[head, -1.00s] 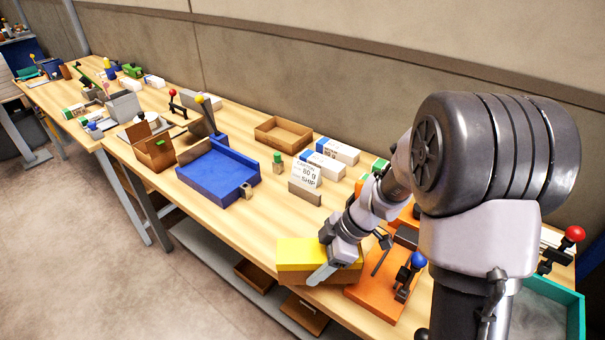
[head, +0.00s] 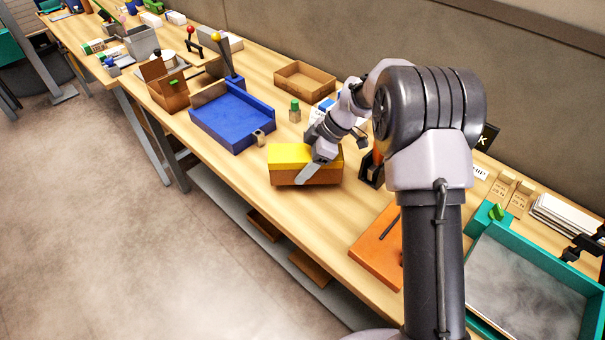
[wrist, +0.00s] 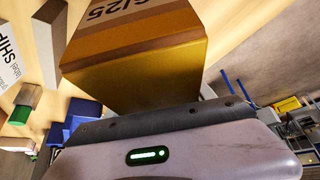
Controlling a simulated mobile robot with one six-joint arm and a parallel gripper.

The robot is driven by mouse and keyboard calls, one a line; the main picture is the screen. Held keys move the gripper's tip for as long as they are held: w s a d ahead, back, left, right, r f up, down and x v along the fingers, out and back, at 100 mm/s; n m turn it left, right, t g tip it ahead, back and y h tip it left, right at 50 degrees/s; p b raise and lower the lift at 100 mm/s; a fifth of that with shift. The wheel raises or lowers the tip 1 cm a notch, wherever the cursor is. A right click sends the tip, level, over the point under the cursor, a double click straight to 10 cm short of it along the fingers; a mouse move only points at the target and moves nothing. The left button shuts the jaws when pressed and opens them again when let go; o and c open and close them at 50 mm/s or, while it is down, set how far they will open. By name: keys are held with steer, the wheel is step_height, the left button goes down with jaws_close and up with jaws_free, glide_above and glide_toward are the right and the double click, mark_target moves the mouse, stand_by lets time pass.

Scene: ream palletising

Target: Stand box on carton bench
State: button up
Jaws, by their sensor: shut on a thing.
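The box (head: 292,174) is brown with a yellow top face. My gripper (head: 318,167) is shut on it near its right half, one grey finger lying across its near side. In the wrist view the box (wrist: 135,52) fills the upper middle, its brown face with dark print and its yellow face toward me. The box is level at the front part of the wooden bench (head: 322,215); whether it touches the top or hangs just above it I cannot tell. An open brown carton (head: 168,92) stands farther left on a bench. The gripper's far finger is hidden.
A blue tray (head: 232,118) lies left of the box. A shallow brown box (head: 303,80) and a small green-capped bottle (head: 295,110) are behind. An orange fixture (head: 378,246) and a teal tray (head: 530,265) are to the right. Bare wood lies in front of the box.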

steer(key=shift+w+f+b, duration=0.1)
steer(key=shift+f+b, duration=0.65)
steer(key=shift+f, duration=1)
steer(key=shift+f, duration=0.2)
steer(key=o, duration=1.6)
steer(key=shift+o, duration=0.2)
steer(key=shift+r, duration=0.15)
